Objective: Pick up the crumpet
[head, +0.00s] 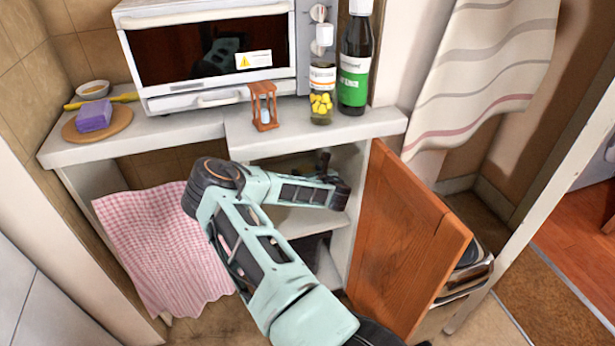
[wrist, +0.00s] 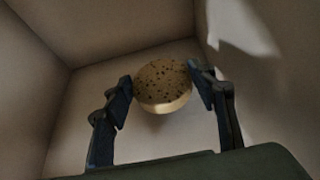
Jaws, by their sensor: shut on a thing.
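The crumpet (wrist: 163,84) is a round, pale tan disc with dark holes in its top, seen in the wrist view inside a bare, light-walled cupboard. My gripper (wrist: 163,88) has one finger on each side of it and is shut on it. In the head view my gripper (head: 325,165) reaches into the open cupboard under the counter. The crumpet is hidden in the head view. I cannot tell whether the crumpet touches the cupboard floor.
The open wooden door (head: 405,245) stands right of my arm. A shelf (head: 310,220) lies below my gripper. On the counter (head: 190,130) above are a toaster oven (head: 215,55), an hourglass (head: 264,105), a jar (head: 321,95) and a dark bottle (head: 355,60). A pink checked cloth (head: 160,240) hangs left.

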